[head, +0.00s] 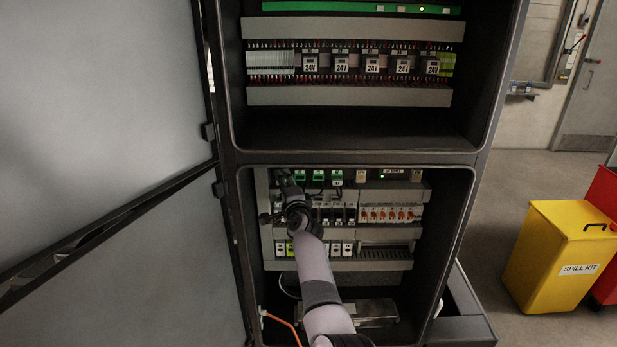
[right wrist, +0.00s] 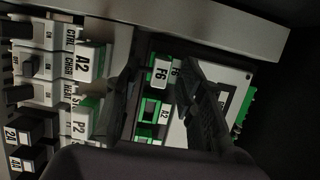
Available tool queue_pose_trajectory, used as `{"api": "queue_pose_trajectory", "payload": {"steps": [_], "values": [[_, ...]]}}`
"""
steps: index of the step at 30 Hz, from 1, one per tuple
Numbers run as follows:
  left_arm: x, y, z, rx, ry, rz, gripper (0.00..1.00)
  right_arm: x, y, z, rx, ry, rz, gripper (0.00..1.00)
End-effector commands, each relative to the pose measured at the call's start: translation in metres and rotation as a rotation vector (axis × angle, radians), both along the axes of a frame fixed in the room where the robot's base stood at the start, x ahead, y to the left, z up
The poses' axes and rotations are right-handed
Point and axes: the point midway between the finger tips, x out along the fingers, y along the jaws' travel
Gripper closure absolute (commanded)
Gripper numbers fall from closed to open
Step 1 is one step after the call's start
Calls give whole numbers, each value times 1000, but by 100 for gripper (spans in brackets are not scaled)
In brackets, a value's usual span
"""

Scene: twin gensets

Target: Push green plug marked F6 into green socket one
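My right gripper (head: 287,190) reaches into the lower cabinet bay, at the left end of the top row. In the right wrist view its two dark fingers (right wrist: 160,85) stand on either side of a green plug marked F6 (right wrist: 160,72) and look closed on it. A second F6 label (right wrist: 178,66) shows beside it, partly behind the right-hand finger. How far the plug sits in a socket is hidden. My left gripper is out of view.
More green sockets (head: 318,175) continue to the right along the row. White modules marked A2 (right wrist: 88,62) and P2 (right wrist: 84,119) stand close beside the fingers. The cabinet frame (head: 350,158) runs above.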

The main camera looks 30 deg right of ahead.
Motion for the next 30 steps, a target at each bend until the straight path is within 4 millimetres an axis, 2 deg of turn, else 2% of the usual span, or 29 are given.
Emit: {"api": "queue_pose_trajectory", "payload": {"steps": [7, 21, 30], "values": [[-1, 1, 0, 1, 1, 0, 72, -11, 5, -2, 2, 1, 3, 64], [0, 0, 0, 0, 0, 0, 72, -67, 17, -1, 0, 0, 0, 64], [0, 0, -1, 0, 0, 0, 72, -73, 19, -4, -5, 8, 3, 64]]}}
